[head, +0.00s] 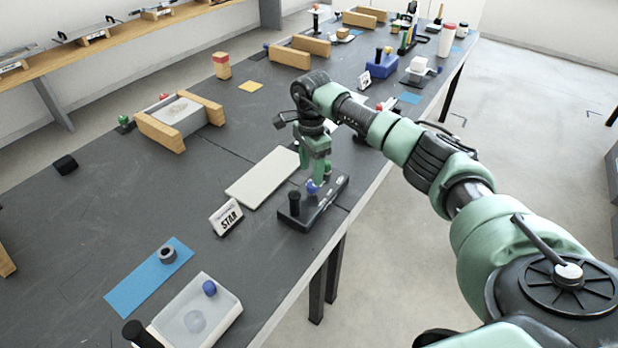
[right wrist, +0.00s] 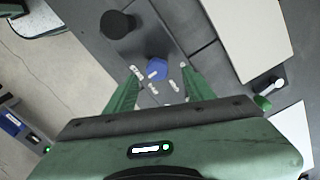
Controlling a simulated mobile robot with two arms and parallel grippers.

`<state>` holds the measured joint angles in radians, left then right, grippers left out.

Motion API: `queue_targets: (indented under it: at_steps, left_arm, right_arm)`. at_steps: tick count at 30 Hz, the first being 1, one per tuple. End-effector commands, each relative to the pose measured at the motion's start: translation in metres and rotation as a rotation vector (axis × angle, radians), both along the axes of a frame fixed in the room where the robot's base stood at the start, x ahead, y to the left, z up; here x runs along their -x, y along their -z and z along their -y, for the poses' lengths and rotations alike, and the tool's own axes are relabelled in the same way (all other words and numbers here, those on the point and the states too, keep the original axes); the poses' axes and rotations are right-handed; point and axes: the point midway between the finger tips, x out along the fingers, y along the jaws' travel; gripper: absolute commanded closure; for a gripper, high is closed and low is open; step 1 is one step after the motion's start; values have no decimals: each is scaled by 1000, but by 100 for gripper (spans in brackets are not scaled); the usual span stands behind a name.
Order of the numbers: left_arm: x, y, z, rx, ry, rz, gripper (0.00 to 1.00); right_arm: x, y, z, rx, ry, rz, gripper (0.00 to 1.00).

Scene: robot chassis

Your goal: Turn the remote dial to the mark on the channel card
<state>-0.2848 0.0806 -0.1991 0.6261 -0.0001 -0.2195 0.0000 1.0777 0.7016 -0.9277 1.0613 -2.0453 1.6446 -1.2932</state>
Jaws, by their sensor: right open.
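The remote (head: 318,204) is a dark flat box near the table's right edge. It has a black upright knob (head: 294,203) at one end and a small blue dial (head: 312,187). In the right wrist view the blue dial (right wrist: 157,68) has several small white marks around it, too small to read. My right gripper (head: 317,177) points down over the dial. Its open fingers show on either side of the dial in the wrist view; contact is unclear. My left gripper is out of view.
A pale flat board (head: 263,177) lies beside the remote. A blue mat (head: 150,277) with a grey ring and a white tray (head: 230,307) lie nearer. Wooden blocks (head: 160,130) and other items stand farther along the table.

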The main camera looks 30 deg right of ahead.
Motion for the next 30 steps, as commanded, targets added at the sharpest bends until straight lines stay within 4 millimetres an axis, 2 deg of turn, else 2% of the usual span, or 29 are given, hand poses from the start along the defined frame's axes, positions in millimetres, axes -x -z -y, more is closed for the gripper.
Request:
queue_targets:
  at_steps: [3, 9, 13, 19, 20, 25, 26, 30]
  left_arm:
    - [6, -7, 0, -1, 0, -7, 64]
    - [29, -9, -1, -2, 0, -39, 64]
    - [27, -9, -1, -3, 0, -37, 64]
    - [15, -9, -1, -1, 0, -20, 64]
    - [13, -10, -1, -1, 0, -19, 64]
    - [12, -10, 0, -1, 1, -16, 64]
    - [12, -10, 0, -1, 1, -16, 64]
    - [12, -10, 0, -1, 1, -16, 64]
  right_arm:
    - [1, 19, -1, -2, 2, -3, 46]
    - [0, 42, -1, -3, 1, -1, 46]
    - [0, 48, -1, -2, 0, 1, 46]
    - [0, 49, -1, -2, 0, 2, 46]
    - [0, 49, -1, -2, 0, 2, 49]
    - [0, 49, -1, -2, 1, 2, 96]
    - [0, 49, -1, -2, 1, 2, 100]
    - [0, 49, 0, -2, 3, 2, 100]
